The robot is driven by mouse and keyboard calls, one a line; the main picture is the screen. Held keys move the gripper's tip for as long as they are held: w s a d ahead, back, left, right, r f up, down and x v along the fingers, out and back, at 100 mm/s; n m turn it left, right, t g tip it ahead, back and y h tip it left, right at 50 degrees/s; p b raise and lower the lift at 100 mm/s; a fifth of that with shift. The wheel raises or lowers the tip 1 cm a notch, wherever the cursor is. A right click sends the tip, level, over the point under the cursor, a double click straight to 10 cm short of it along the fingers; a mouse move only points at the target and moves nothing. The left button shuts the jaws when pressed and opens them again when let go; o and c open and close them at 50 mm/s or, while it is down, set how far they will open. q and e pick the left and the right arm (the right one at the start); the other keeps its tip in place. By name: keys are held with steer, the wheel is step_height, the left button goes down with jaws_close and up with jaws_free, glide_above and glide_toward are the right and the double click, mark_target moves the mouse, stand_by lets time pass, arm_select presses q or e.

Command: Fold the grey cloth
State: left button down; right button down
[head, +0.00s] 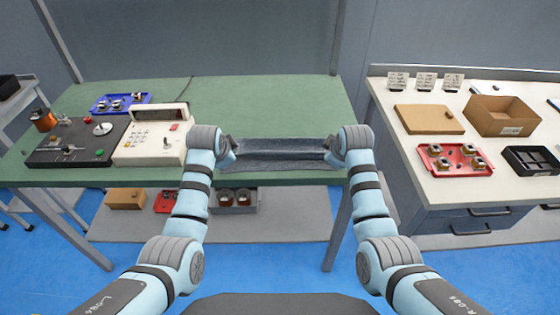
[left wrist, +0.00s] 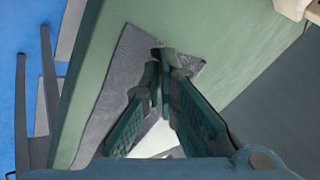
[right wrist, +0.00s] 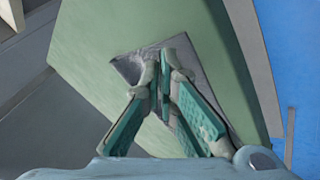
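The grey cloth (head: 278,160) lies along the front edge of the green bench as a long strip, with a darker raised band along its length. My left gripper (head: 232,146) is at its left end, and my right gripper (head: 330,149) is at its right end. In the left wrist view the fingertips (left wrist: 162,66) are closed together on the cloth (left wrist: 105,95). In the right wrist view the fingertips (right wrist: 166,68) are likewise closed on the cloth (right wrist: 190,60). The fingers hide the pinched parts.
A cream control box (head: 150,145) and a dark winding machine (head: 75,143) stand left of the cloth. A blue tray (head: 121,108) lies behind them. The green bench (head: 270,105) is clear behind the cloth. A white side table (head: 400,110) with trays and boxes stands at right.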

arm_select(q)
steer(key=shift+w+d+f, duration=0.1)
steer(key=shift+w+f, duration=0.3)
steer(key=shift+f, duration=0.05)
arm_select(e)
steer(key=shift+w+d+f, duration=0.15)
steer(key=shift+w+f, duration=0.2)
steer(key=shift+f, duration=0.1)
arm_select(q)
steer(key=c, duration=2.2)
jaws_free()
arm_select(e)
steer(key=c, duration=2.2)
jaws_free()
arm_select(q)
steer(key=o, duration=0.7)
steer(key=shift+s+r, duration=0.1)
arm_select(e)
steer(key=o, duration=0.7)
steer(key=shift+s, duration=0.15)
arm_select(q)
steer(key=shift+s, duration=0.1)
arm_select(e)
steer(key=shift+s+r, duration=0.1)
arm_select(q)
steer(key=shift+r, duration=0.1)
arm_select(e)
steer(key=shift+r, duration=0.1)
